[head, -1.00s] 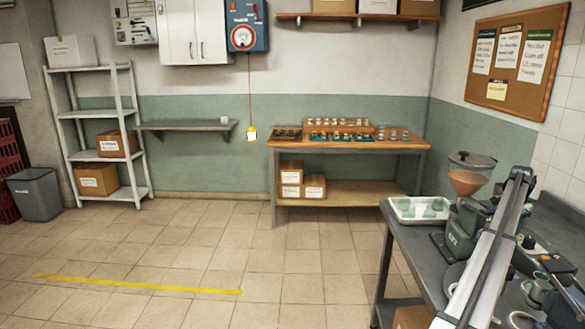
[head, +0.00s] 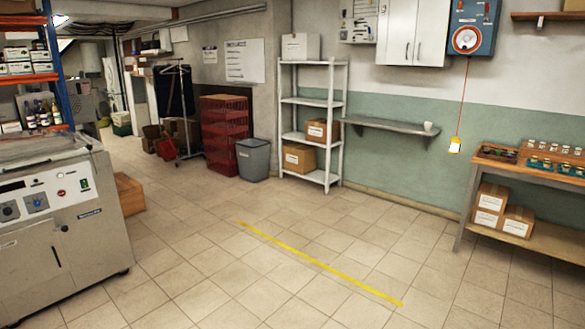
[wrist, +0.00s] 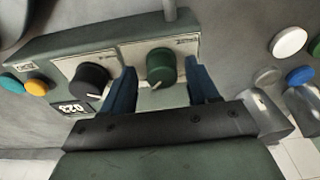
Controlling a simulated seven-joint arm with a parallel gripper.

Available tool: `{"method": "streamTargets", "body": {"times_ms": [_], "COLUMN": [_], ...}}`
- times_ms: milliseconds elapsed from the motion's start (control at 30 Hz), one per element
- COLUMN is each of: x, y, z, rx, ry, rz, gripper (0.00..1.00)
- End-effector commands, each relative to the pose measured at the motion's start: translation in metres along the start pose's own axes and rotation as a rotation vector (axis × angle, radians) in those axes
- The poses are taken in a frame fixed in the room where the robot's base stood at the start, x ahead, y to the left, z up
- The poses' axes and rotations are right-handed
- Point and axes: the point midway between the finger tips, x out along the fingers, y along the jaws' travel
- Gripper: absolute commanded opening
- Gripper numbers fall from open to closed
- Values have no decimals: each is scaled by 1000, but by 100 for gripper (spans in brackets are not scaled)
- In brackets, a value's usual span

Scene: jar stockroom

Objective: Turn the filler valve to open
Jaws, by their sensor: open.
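In the wrist view a grey-green machine housing (wrist: 65,50) carries a green round knob (wrist: 160,67) with a pale pointer line and a black round knob (wrist: 90,80) to its left, each on a pale labelled plate. The small labels are not readable, so I cannot tell which knob is the filler valve. My gripper (wrist: 162,72) is open, with its two blue fingers to either side of the green knob. Neither finger visibly touches it. The left finger is close to the black knob. My gripper and the filler are not in the head view.
Turquoise and orange buttons (wrist: 36,88) are left of the knobs; white and blue round items (wrist: 289,41) lie to the right. The head view shows a grey machine (head: 60,225), white shelf rack (head: 283,120), grey bin (head: 253,160) and wooden workbench (head: 560,178). The tiled floor (head: 220,275) is largely open.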

Motion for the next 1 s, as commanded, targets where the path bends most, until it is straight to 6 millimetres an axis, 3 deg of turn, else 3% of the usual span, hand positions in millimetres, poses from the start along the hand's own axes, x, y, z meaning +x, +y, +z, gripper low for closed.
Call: {"method": "streamTargets", "body": {"times_ms": [267, 1000], "x": [-12, -71], "y": [-1, -2], "z": [-1, -10], "rx": [-2, -2], "ry": [-1, 0], "rz": [-1, -2], "gripper": [60, 60]}}
